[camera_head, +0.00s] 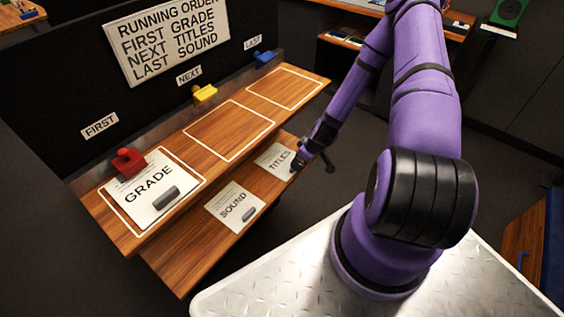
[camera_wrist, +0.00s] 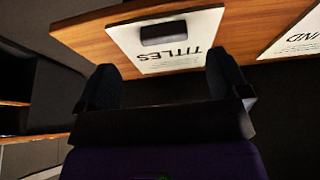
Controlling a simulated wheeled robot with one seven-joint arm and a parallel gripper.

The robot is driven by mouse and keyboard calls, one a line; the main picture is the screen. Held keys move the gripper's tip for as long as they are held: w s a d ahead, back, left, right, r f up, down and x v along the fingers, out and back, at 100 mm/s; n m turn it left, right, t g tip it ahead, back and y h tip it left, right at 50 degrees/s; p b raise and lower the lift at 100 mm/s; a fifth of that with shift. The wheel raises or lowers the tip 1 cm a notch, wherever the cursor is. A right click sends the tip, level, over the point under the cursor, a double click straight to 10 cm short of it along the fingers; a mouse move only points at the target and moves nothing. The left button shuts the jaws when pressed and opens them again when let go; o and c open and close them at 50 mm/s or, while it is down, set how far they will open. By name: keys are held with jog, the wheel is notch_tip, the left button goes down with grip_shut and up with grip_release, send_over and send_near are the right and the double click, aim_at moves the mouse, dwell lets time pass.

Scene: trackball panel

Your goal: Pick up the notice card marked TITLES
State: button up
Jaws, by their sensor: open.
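The notice card marked TITLES (camera_head: 275,159) lies on the lower wooden shelf at its right end. In the wrist view the TITLES card (camera_wrist: 184,54) appears upside down, with a dark block-like grip (camera_wrist: 164,33) on it. My gripper (camera_head: 301,165) is at the right edge of this card in the head view. In the wrist view my gripper (camera_wrist: 163,78) is open, its two dark fingers apart with the card beyond them and nothing between. Whether a finger touches the card I cannot tell.
The SOUND card (camera_head: 235,206) lies left of TITLES on the lower shelf (camera_head: 180,262). The GRADE card (camera_head: 150,192) lies in the first outlined space of the upper shelf, below a red clip (camera_head: 128,162). The outlined spaces under the yellow clip (camera_head: 204,95) and blue clip (camera_head: 264,57) are empty.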

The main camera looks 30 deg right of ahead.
jog(key=shift+a+x, duration=0.2)
jog(key=shift+x, duration=2.75)
jog(key=shift+s, duration=0.1)
jog(key=c, duration=1)
